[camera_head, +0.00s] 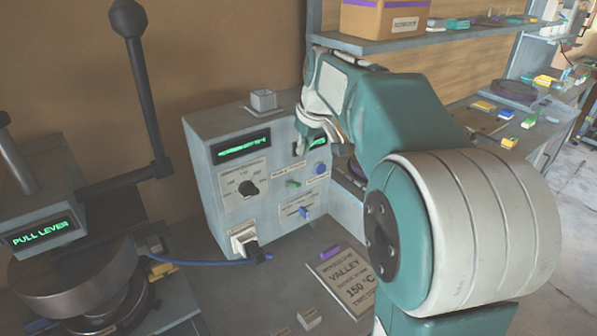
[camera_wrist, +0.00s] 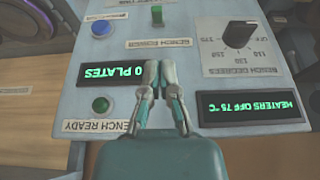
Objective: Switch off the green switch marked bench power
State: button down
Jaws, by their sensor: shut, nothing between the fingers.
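The green switch (camera_head: 293,184) is a small lever on the front of the grey control box (camera_head: 222,205). In the wrist view the green switch (camera_wrist: 157,15) stands at the top edge, with an inverted label (camera_wrist: 156,43) reading bench power beside it. My gripper (camera_head: 301,148) is shut and empty in front of the panel, above the switch in the head view. In the wrist view my gripper (camera_wrist: 159,66) has its tips together, just below the label and apart from the switch. I cannot tell which position the switch is in.
The heater display (camera_wrist: 253,107) reads heaters off, 75 °C. A press with a long lever (camera_head: 148,95) stands left. A sign (camera_head: 342,282) lies on the bench.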

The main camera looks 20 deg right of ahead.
aim_at(294, 182)
jog(key=x, duration=0.9)
jog(key=shift+d+f, duration=0.15)
jog(key=shift+f, duration=0.05)
jog(key=shift+w+a+f, duration=0.15)
jog(key=shift+a+f, duration=0.1)
jog(key=shift+f, duration=0.1)
jog(key=shift+d, duration=0.4)
jog(key=shift+a+f+t, duration=0.1)
jog(key=shift+a+t, duration=0.1)
jog(key=shift+t, duration=0.1)
